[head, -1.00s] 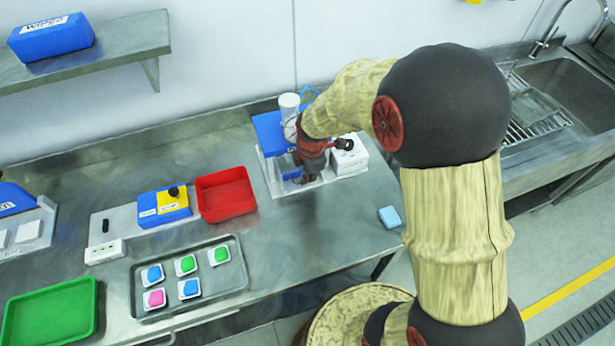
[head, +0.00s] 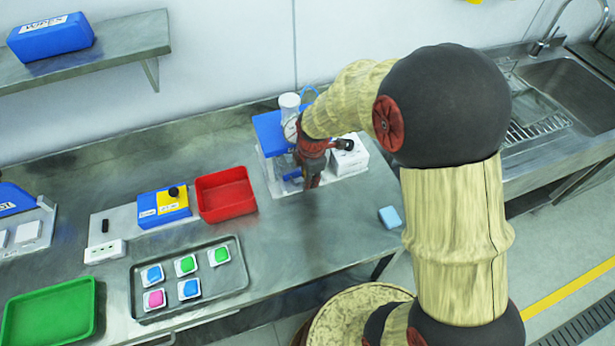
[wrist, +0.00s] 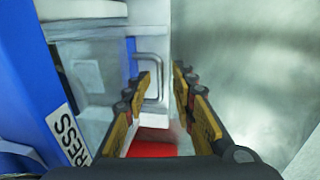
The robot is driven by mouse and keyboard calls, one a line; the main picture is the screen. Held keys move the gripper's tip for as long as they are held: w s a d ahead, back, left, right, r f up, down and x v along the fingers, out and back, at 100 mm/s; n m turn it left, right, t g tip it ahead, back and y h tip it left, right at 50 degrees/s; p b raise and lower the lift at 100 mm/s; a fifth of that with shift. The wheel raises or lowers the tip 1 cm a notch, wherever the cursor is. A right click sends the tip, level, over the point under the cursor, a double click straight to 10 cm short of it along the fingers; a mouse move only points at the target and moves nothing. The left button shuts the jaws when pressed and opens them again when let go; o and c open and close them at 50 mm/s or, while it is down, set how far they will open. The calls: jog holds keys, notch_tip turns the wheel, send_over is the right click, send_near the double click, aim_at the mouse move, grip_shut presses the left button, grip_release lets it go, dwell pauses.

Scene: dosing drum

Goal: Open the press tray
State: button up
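The press is a blue machine (head: 270,128) on a pale base, with a white cylinder and a round gauge on top, at the back of the bench. In the wrist view its blue side (wrist: 40,70) with the PRESS label fills the left. A grey U-shaped handle (wrist: 156,78) stands on the pale front part beside it, just beyond my fingertips. My gripper (wrist: 162,80) is open, with a clear gap between its fingers; I see no contact with the handle. In the head view my gripper (head: 312,180) is low at the press front, and my arm hides part of it.
A red bin (head: 226,194) stands left of the press, near a blue-yellow box (head: 164,207). A metal tray (head: 215,285) holds several coloured pieces. A white box (head: 350,157) is right of my gripper; a light-blue block (head: 390,217) lies near the bench edge.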

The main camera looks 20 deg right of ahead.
notch_tip(320, 180, up, 12)
jog(key=s, duration=0.2)
jog(key=shift+f, duration=0.2)
dwell(0.5)
